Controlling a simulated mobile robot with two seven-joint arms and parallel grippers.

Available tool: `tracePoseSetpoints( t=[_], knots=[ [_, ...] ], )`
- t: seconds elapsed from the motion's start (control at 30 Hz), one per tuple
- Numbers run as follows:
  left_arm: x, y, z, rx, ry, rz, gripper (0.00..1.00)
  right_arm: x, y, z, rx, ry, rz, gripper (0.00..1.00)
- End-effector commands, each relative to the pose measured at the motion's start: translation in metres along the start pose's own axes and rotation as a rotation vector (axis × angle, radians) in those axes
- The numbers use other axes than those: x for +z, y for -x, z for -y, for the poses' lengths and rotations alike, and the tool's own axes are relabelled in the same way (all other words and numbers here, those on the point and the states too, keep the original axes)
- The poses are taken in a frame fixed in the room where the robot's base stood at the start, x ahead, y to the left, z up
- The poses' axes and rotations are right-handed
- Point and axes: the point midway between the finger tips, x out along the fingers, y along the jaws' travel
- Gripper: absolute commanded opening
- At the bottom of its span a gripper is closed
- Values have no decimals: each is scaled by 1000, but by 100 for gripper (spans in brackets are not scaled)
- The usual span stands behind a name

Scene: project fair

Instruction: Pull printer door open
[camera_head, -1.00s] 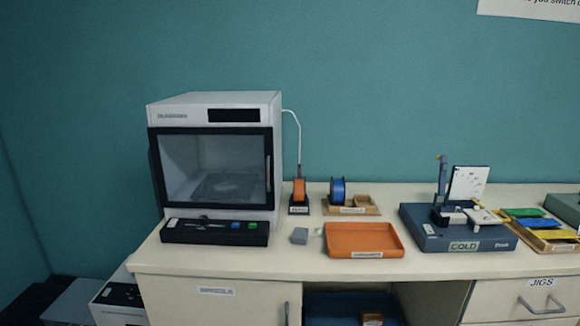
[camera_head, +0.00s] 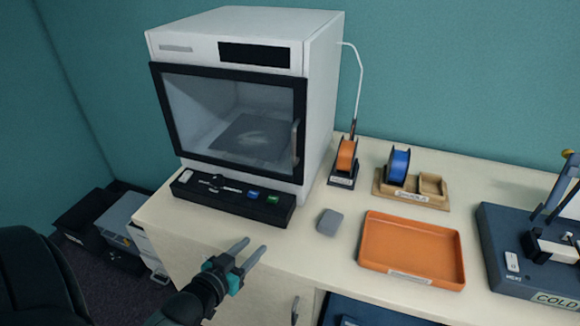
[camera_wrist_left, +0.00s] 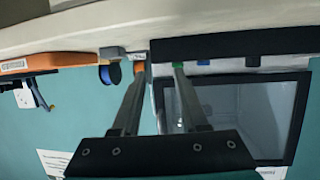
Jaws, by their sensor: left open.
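The white printer (camera_head: 325,80) stands on the counter at left centre. Its dark-framed glass door (camera_head: 230,115) is shut, with a vertical grey handle (camera_head: 296,143) near its right edge. My left gripper (camera_head: 253,245) is open and empty, in front of and below the printer, near the counter's front edge and apart from the handle. In the left wrist view, which is upside down, the open fingers (camera_wrist_left: 158,70) point toward the counter side, with the printer door (camera_wrist_left: 245,115) to their right. My right gripper is in neither view.
A black tool strip (camera_head: 235,198) lies before the printer. A grey block (camera_head: 328,222), an orange tray (camera_head: 412,248), an orange spool (camera_head: 346,155) and a blue spool (camera_head: 398,165) sit to the right. A blue-grey base (camera_head: 500,250) stands at far right.

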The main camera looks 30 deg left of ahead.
Motion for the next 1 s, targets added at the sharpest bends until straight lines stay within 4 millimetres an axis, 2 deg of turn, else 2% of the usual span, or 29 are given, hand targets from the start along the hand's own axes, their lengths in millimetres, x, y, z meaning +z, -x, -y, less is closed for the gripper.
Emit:
tracePoseSetpoints(
  t=[0.03, 0.1, 0.2, 0.3, 0.4, 0.57, 1.0],
  knots=[
    [-34, 6, 1, 8, -2, -62, 44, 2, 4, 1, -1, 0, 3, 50],
    [-76, 14, 1, 20, -2, -145, 44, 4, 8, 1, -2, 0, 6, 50],
    [-123, 26, -2, 40, -4, -239, 44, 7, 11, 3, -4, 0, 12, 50],
    [-153, 37, -6, 56, -6, -300, 44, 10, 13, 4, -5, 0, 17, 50],
    [-168, 42, -8, 65, -6, -331, 44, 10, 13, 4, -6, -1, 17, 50],
    [-175, 35, -9, 67, -5, -342, 44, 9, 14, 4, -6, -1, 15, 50],
    [-194, -19, -13, 67, -6, -341, 44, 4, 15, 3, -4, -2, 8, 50]
  ],
)
